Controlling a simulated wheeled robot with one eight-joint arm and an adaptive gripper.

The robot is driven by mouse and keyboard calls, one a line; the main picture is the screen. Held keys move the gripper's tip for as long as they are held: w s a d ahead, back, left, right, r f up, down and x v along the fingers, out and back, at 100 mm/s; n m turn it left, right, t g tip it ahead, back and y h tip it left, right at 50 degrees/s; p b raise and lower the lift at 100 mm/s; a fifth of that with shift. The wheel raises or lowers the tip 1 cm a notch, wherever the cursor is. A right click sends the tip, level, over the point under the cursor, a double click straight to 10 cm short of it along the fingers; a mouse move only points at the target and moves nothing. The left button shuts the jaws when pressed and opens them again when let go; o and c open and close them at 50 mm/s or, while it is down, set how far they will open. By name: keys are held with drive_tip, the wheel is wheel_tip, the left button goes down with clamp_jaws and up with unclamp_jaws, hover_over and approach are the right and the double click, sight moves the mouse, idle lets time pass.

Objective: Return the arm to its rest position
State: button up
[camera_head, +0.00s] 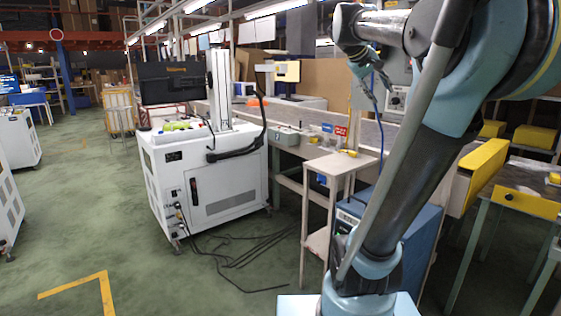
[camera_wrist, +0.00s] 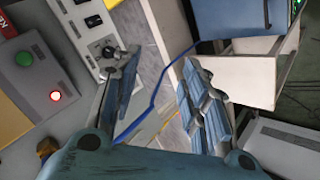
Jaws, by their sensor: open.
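My arm (camera_head: 425,165) rises from its mount at the bottom right of the head view and bends over at the top right. My gripper (camera_head: 370,70) shows small and dark beyond the arm, above the conveyor side, with its details hard to make out. In the wrist view my gripper (camera_wrist: 160,65) has its two ribbed blue fingers spread apart. Nothing is between them, and a blue cable passes behind the gap.
A white wheeled cabinet (camera_head: 208,185) stands left of centre, with loose black cables (camera_head: 245,250) on the floor. A small beige stand (camera_head: 325,180) is close to my arm. Green floor at left is open.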

drive_tip(key=s+a+f+g+y, duration=0.1)
drive_tip(key=s+a+f, duration=0.3)
drive_tip(key=s+f, duration=0.4)
drive_tip(key=s+a+f+g+y, duration=0.1)
drive_tip(key=s+a+f+y, duration=0.3)
drive_tip(key=f, duration=1.5)
drive_tip(key=s+a+f+y, duration=0.2)
drive_tip(key=s+a+f, duration=0.4)
drive_tip(key=s+f, duration=0.6)
drive_tip(key=shift+s+f+g+y, duration=0.3)
drive_tip(key=shift+f+g+y, duration=0.1)
drive_tip(key=shift+f, duration=0.45)
